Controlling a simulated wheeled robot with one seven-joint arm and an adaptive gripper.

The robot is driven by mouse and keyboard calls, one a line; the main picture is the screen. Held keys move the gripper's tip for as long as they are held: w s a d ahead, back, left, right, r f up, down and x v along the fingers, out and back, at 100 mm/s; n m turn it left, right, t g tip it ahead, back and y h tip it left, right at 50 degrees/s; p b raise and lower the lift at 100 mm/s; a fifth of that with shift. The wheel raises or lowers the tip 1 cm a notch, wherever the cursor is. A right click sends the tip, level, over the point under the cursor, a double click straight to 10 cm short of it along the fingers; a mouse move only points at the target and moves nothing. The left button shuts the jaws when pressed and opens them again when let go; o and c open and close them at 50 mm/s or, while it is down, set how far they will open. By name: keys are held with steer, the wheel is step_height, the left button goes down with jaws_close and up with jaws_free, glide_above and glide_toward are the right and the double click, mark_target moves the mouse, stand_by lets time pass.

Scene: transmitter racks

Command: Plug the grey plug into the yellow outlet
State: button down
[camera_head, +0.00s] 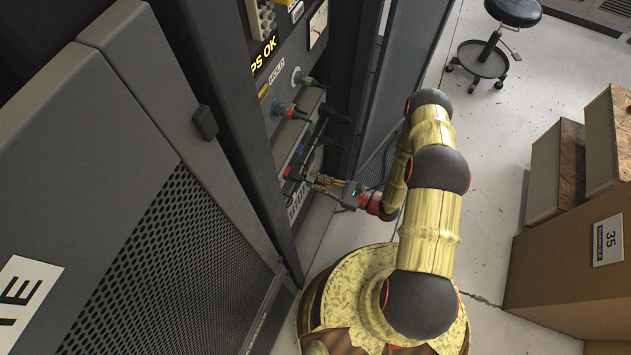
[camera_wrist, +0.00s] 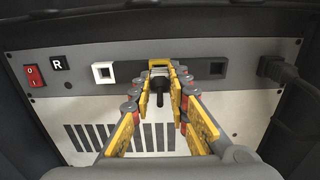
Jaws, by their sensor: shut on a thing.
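The yellow outlet (camera_wrist: 160,63) is in the row of sockets on the rack panel in the wrist view, its frame partly hidden by my fingertips and the plug. My gripper (camera_wrist: 160,82) is shut on the dark grey plug (camera_wrist: 157,88), which sits between the yellow fingers just in front of this outlet. I cannot tell whether the plug touches the outlet or is inside it. In the head view my gripper (camera_head: 318,184) reaches left to the low part of the rack, and the plug is too small to make out there.
A white outlet (camera_wrist: 103,72) is left of the yellow one and a black outlet (camera_wrist: 215,68) is right. A black plug with cable (camera_wrist: 277,69) is at far right. A red switch (camera_wrist: 34,76) is at far left. Dark rack walls flank the panel.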

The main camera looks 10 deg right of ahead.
steer(key=shift+w+a, duration=0.3)
steer(key=shift+a, duration=0.15)
stand_by(0.3)
steer(key=c, duration=1.6)
jaws_free()
steer(key=v, duration=1.2)
